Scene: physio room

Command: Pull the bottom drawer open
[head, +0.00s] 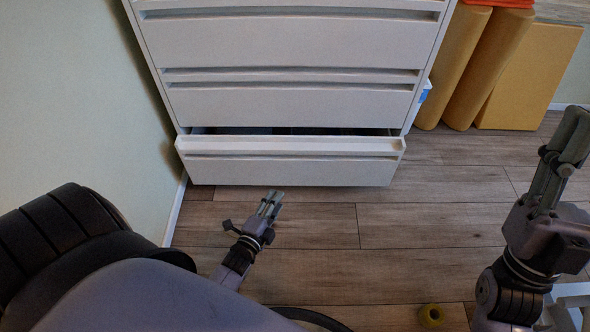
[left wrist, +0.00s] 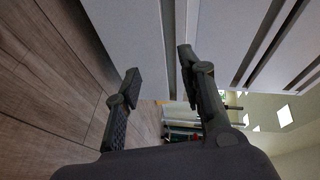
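The bottom drawer (head: 292,170) of the white cabinet stands partly open in the head view. It sticks out past the drawers above, with a dark gap behind its front. My left gripper (head: 271,203) is just in front of the drawer front and holds nothing. In the left wrist view its two fingers (left wrist: 158,72) are spread apart, with pale cabinet faces (left wrist: 233,30) beyond them. Whether a fingertip touches the drawer is unclear. My right gripper (head: 566,142) is raised at the right, away from the cabinet; its fingers are seen side-on, so their opening is unclear.
The closed upper drawers (head: 290,104) rise above. A pale wall (head: 75,90) runs close along the cabinet's left side. Yellow foam blocks (head: 526,77) stand to its right.

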